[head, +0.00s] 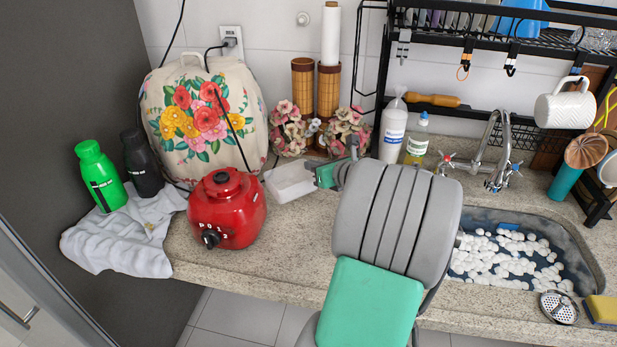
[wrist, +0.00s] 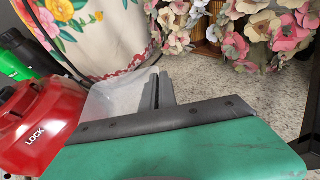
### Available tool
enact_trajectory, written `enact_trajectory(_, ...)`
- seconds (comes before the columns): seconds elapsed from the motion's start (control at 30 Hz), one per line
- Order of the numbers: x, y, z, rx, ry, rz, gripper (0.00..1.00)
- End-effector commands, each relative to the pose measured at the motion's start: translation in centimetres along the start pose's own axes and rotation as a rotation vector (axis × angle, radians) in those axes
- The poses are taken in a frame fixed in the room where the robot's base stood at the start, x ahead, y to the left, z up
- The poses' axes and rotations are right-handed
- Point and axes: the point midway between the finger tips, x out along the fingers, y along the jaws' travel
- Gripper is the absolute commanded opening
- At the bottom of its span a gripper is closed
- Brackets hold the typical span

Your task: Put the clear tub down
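The clear tub (head: 290,181) is a small translucent whitish box with an open top. It is at the counter's back, right of the red appliance, and looks level; I cannot tell whether its base touches the counter. My gripper (head: 325,172) is at the tub's right side. In the wrist view the tub (wrist: 115,103) lies left of my gripper (wrist: 158,80), whose two fingers are close together at the tub's right wall. They appear shut on that wall, though the exact contact is hard to see. My arm hides the counter to the right.
A red appliance (head: 227,210) stands close on the tub's left. A flowered cover (head: 205,120) is behind it, and pink flowers (head: 290,130) stand behind the tub. Bare counter (head: 285,225) lies in front. The sink (head: 575,240) with white balls is right of my arm.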

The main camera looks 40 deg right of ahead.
Motion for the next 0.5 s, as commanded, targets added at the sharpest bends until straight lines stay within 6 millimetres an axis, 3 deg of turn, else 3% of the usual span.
enact_trajectory(0.17,1.3,-0.3,-3.2,0.003,0.002,-0.001,0.00)
enact_trajectory(0.5,1.4,-0.4,-3.5,0.001,0.000,-0.003,0.00)
